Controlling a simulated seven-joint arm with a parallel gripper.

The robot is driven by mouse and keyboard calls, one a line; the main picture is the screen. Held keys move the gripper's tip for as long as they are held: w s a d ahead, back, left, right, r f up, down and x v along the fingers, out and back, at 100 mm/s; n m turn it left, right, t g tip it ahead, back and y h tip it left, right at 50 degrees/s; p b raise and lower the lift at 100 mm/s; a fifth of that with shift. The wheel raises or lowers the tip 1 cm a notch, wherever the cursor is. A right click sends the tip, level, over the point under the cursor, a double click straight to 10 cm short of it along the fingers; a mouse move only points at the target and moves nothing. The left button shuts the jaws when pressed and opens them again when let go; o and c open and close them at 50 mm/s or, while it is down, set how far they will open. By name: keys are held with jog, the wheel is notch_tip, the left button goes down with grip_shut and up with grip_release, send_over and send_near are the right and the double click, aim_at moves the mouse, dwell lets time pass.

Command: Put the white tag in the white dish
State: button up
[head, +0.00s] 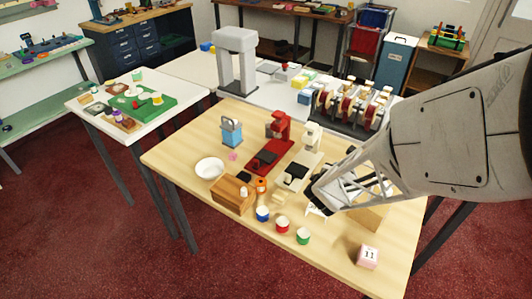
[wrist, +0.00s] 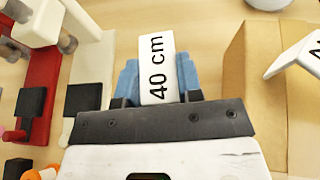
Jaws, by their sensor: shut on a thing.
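My gripper (wrist: 157,85) is shut on a white tag (wrist: 157,62) printed "40 cm"; its blue fingers sit on either side of the tag. In the head view my gripper (head: 318,203) is low over the right part of the wooden table, right of the cream machine, and the tag is hard to make out there. The white dish (head: 209,168) stands on the table at the left, behind the wooden block, well apart from my gripper. It looks empty.
Between gripper and dish stand a red machine (head: 269,150), a cream machine (head: 299,165) and a wooden block (head: 233,195). Several small colored pots, including a red-rimmed one (head: 282,224), line the front. A cardboard box (wrist: 262,90) is right of my gripper. A pink cube (head: 368,257) sits front right.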

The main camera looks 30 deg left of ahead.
jog(key=shift+a, duration=0.1)
jog(key=a+r, duration=0.2)
jog(key=a, duration=0.9)
notch_tip(320, 180, up, 3)
jog(key=h, duration=0.1)
send_over(208, 174)
jog(key=shift+m, duration=0.4)
jog(key=shift+d+f, duration=0.1)
jog(key=shift+f, duration=3.1)
jog(key=shift+f, duration=1.85)
